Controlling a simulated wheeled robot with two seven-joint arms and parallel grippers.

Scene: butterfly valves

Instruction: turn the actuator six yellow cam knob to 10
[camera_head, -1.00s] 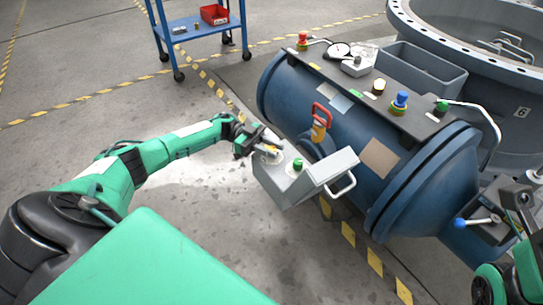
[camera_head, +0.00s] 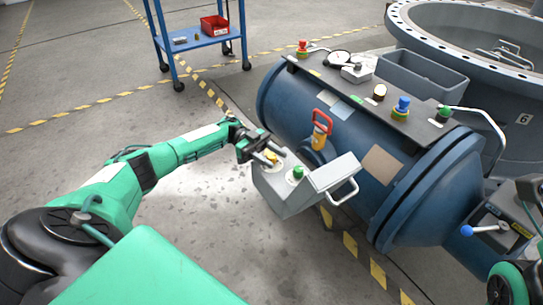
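The grey actuator box (camera_head: 288,201) stands beside the blue tank, with a yellow knob (camera_head: 271,157) and a green knob (camera_head: 298,172) on its top. My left gripper (camera_head: 273,156) reaches in from the left, its two fingers at either side of the yellow knob. Whether they press on the knob I cannot tell. The knob's pointer and scale are too small to read. Part of my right arm (camera_head: 508,287) shows at the right edge; its fingers are cut off or unclear.
The blue tank (camera_head: 349,142) carries a red-handled yellow lever (camera_head: 321,128) and several coloured knobs. A blue cart (camera_head: 207,39) with a red bin (camera_head: 214,25) stands behind. Floor to the left is clear.

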